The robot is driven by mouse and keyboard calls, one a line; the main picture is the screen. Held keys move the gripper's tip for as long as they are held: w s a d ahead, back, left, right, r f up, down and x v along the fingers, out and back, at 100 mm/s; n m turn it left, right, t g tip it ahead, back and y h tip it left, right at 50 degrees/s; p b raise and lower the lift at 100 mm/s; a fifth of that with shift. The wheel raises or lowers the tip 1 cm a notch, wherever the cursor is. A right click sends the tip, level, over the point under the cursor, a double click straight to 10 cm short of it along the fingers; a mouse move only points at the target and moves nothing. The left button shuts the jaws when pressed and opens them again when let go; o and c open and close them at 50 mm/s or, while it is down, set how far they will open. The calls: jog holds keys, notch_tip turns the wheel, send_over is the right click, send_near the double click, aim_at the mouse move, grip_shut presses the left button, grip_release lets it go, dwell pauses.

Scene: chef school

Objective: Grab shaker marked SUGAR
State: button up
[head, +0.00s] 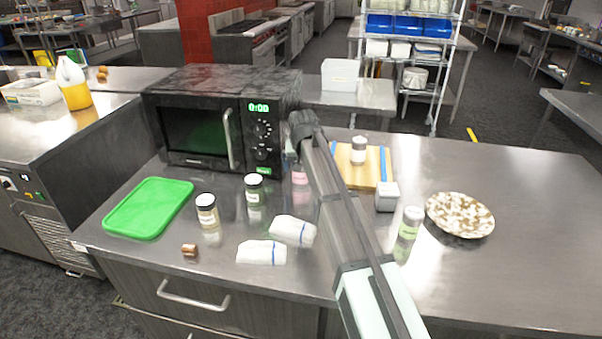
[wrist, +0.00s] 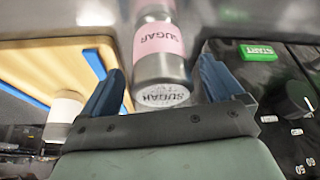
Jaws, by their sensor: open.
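The shaker marked SUGAR (wrist: 158,42) has a pink label and a metal lid, also lettered SUGAR. It shows inverted in the wrist view, between the two blue fingers of my gripper (wrist: 160,72). My gripper is open, with a finger on either side of the shaker's lid end; visible gaps separate the fingers from it. In the head view the shaker's pink label (head: 300,177) shows in front of the microwave's right side, partly hidden by my arm. My fingers are hidden there.
A black microwave (head: 195,130) stands close on the left. To the right are a wooden board (head: 366,172) with a jar (head: 358,150), a grey box (head: 387,197) and a green-labelled shaker (head: 408,232). Two more jars (head: 207,212) (head: 254,188) and white cloths (head: 262,253) lie left of my arm.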

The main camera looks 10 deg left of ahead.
jog(key=shift+x, duration=1.35)
jog(key=c, duration=1.2)
